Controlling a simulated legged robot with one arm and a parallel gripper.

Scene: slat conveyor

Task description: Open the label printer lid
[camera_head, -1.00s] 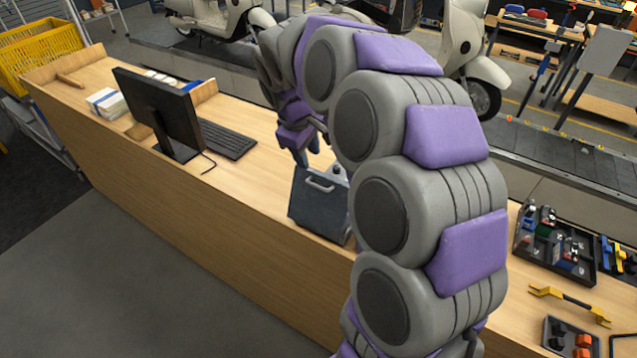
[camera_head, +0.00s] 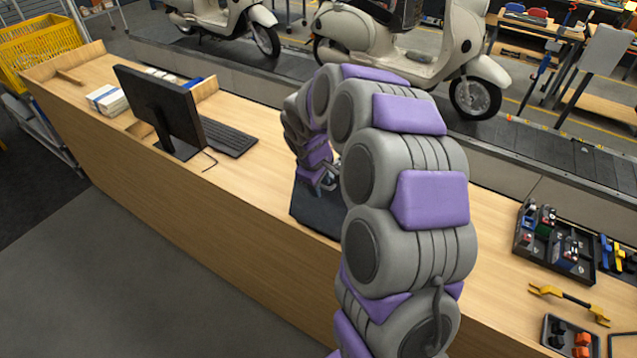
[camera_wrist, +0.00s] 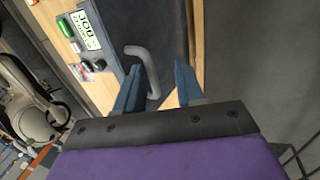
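The label printer (camera_head: 316,212) is a dark grey box on the wooden counter, partly hidden by my arm in the head view. Its dark lid (camera_wrist: 168,32) looks shut in the wrist view. A grey bar handle (camera_wrist: 145,62) stands on the lid. My gripper (camera_wrist: 158,82) is open at the handle. The handle's near end shows between the two blue fingers, with space visible on the right finger's side; I cannot tell whether the left finger touches it. In the head view my gripper (camera_head: 327,182) is low over the printer's top.
A panel with a JOB display (camera_wrist: 87,30), a green button and black knobs is beside the lid. A monitor (camera_head: 160,110) and keyboard (camera_head: 228,138) stand left on the counter. A parts tray (camera_head: 520,245) and yellow tool (camera_head: 568,303) lie right. Scooters (camera_head: 400,45) stand on the conveyor behind.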

